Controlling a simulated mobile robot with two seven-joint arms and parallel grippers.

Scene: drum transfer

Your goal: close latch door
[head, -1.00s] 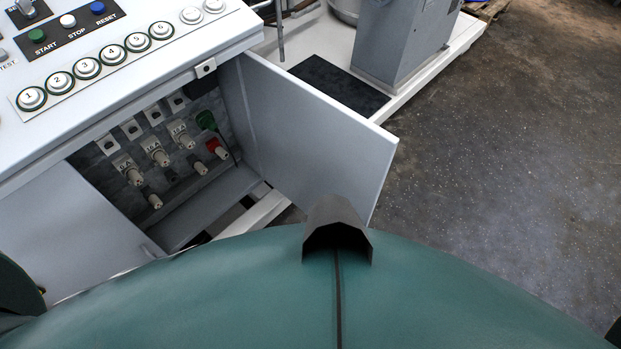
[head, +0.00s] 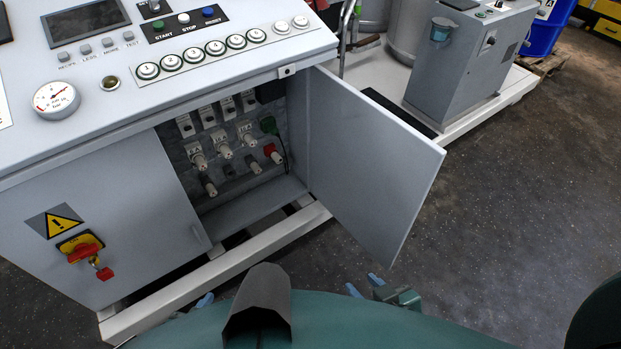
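The grey door (head: 370,165) stands wide open, hinged at the right side of the electrical compartment (head: 235,160). Its free edge points toward me and to the right. A small latch piece (head: 287,71) sits on the cabinet's front edge above the opening. My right gripper (head: 364,285) shows two blue fingertips apart, with nothing between them, just below the door's lower corner in the picture; I see no contact. My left gripper (head: 204,301) shows only a blue tip below the cabinet base; the rest is hidden behind my body.
Fuses and a green plug fill the compartment. The left cabinet front carries a red-yellow rotary switch (head: 83,250) and a warning sign (head: 56,223). Buttons and a gauge (head: 56,100) are on top. A grey machine (head: 465,60) stands behind the door. The floor (head: 520,190) at right is clear.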

